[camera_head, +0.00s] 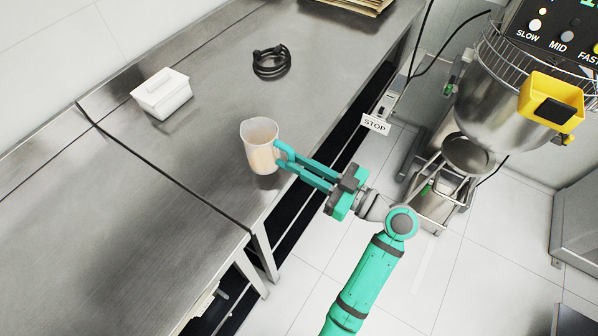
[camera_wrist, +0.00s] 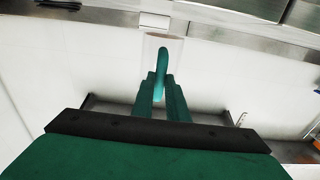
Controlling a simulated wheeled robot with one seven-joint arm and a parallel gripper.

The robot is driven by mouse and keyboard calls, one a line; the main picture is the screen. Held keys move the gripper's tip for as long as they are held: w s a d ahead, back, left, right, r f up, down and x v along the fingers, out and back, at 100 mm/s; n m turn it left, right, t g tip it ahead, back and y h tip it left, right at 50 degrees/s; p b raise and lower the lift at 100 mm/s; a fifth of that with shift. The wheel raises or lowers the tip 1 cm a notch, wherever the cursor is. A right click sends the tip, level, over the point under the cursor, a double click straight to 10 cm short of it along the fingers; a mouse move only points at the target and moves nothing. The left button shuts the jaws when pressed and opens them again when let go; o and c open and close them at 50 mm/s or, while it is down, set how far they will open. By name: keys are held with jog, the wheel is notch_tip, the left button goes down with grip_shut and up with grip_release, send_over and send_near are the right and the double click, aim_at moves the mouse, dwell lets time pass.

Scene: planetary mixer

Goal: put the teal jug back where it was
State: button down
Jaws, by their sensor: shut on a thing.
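The teal jug (camera_head: 261,146) is a translucent, pale measuring jug with a teal handle and a beige tint inside. In the head view it is at or just over the steel table near its front edge; I cannot tell whether its base touches. My gripper (camera_head: 283,158) comes from the right and is shut on the jug's handle. In the wrist view the jug (camera_wrist: 176,42) stands beyond my fingers (camera_wrist: 160,92), with its teal handle between them. The jug looks roughly upright.
The steel table (camera_head: 215,95) has free room around the jug.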

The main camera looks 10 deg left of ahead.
jog(key=shift+w+a+f, duration=0.15)
jog(key=shift+a+f, duration=0.05)
jog(key=shift+f, duration=0.8)
jog(key=shift+w+a+f, duration=0.1)
jog(key=shift+a+f, duration=0.05)
jog(key=shift+f, duration=1.05)
jog(key=c, duration=1.7)
grip_release()
jog(key=shift+c, duration=0.2)
